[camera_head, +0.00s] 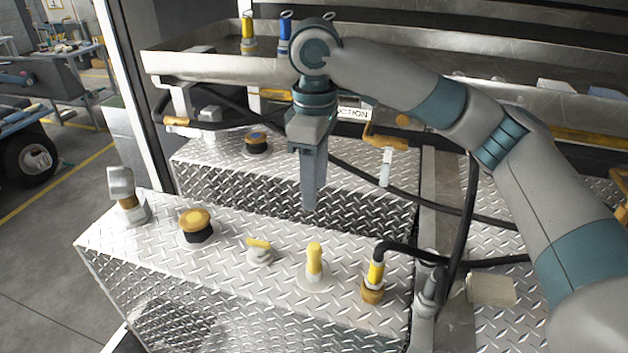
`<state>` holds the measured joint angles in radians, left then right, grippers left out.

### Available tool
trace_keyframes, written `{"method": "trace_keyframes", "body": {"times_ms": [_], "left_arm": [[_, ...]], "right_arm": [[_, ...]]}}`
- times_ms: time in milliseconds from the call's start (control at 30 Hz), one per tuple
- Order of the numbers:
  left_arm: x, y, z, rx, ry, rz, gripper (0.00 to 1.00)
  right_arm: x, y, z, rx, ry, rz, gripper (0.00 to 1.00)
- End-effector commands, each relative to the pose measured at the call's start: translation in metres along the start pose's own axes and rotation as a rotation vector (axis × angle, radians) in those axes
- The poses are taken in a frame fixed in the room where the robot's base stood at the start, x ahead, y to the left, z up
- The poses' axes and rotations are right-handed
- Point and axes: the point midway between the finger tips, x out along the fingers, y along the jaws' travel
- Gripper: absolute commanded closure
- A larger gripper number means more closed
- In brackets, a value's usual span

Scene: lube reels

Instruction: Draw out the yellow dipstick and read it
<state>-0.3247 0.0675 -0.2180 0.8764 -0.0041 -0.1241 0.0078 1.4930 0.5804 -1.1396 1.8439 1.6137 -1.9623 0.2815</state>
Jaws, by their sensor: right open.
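On the near diamond-plate tank (150,240) stand a short upright yellow post (314,262) on a round base and, left of it, a low fitting with a yellow handle (259,246). I cannot tell for certain which of them is the dipstick. Both sit in the tank top. My right gripper (311,203) points down, behind and above the yellow post in the picture, with a visible gap between them. It is open and empty, seen nearly edge-on. My left gripper is not in view.
A yellow-and-black cap (195,224) and a grey breather (126,196) stand left on the tank top. A yellow hose fitting (374,276) with a black hose stands right. A second tank (220,175) and a metal trough (215,68) lie behind.

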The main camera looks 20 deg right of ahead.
Motion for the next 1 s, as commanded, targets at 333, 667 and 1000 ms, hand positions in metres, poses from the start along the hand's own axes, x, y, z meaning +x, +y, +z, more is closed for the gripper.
{"method": "trace_keyframes", "body": {"times_ms": [333, 667, 1000], "left_arm": [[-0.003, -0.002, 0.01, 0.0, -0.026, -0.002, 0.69], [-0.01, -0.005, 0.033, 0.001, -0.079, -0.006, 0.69], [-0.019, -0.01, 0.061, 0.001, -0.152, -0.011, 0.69]], "right_arm": [[0.024, 0.0, 0.001, 0.0, -0.002, -0.002, 0.57], [0.074, 0.0, 0.001, 0.0, -0.003, -0.002, 0.57], [0.13, -0.001, 0.001, 0.0, -0.003, -0.002, 0.57]]}}
